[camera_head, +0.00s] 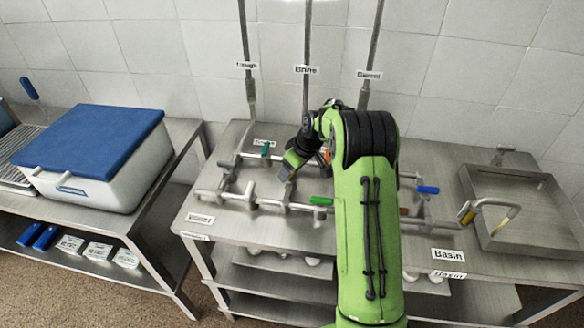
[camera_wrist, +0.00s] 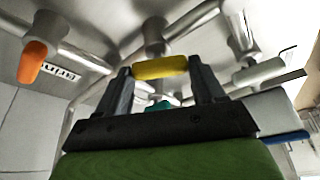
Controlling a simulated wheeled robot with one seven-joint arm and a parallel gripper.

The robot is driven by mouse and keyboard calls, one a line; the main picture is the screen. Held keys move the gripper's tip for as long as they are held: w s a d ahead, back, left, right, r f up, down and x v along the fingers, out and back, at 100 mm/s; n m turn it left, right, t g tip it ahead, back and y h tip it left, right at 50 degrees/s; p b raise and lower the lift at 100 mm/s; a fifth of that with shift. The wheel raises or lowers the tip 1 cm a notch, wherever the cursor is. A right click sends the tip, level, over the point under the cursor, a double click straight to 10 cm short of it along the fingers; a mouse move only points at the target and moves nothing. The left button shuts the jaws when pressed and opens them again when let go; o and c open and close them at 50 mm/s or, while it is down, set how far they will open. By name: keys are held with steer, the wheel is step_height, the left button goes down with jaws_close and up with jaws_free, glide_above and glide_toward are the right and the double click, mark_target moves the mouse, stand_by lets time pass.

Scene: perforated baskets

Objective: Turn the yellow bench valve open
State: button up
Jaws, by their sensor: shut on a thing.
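The yellow bench valve handle (camera_wrist: 160,68) shows in the wrist view, lying crosswise between my two fingers on a grey metal pipe assembly. My gripper (camera_wrist: 162,80) is shut on it, with one dark finger at each end of the handle. In the head view my gripper (camera_head: 286,177) reaches down over the left part of the bench pipework, and the yellow handle cannot be made out there. My green arm (camera_head: 366,215) hides the middle of the bench.
Nearby handles are teal (camera_head: 265,150), green (camera_head: 321,201), blue (camera_head: 427,190) and orange (camera_wrist: 33,60). A blue-lidded cooler (camera_head: 95,155) sits on the left table. Vertical pipes rise behind the bench.

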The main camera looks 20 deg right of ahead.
steer(key=n+p, duration=0.1)
steer(key=n, duration=0.1)
steer(key=n+g+y+p, duration=0.1)
steer(key=n, duration=0.2)
steer(key=shift+w+d+n+g+y, duration=0.1)
steer(key=shift+d+n+g+y, duration=0.05)
steer(key=shift+n+g+y, duration=0.15)
stand_by(0.4)
steer(key=o, duration=1)
steer(key=shift+o, duration=0.2)
steer(key=p+v, duration=0.3)
steer(key=v, duration=1.2)
steer(key=shift+d+r, duration=0.2)
steer(key=shift+r, duration=0.15)
